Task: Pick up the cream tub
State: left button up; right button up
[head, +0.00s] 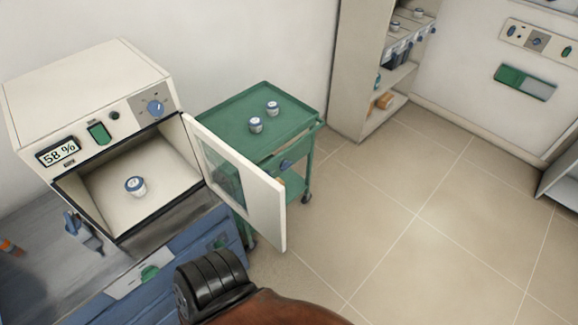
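Small whitish tubs with blue-grey markings show in the head view; I cannot tell from their looks which one is the cream tub. One tub (136,187) stands upright on the floor of the open furnace chamber. Two more stand on the green cart, a nearer tub (256,125) and a farther tub (272,108). Two small similar tubs, an upper one (419,13) and a lower one (395,25), are on the shelf unit at the back. Neither of my grippers is in view.
The furnace (85,75) stands on a blue-fronted bench, its door (245,185) swung open toward the green cart (225,108). The shelf unit (355,70) is at the back. A black ribbed part and brown rounded surface fill the bottom centre. The tiled floor at right is clear.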

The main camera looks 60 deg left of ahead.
aim_at(135, 185)
jog(key=i, duration=1.7)
jog(key=u, duration=3.9)
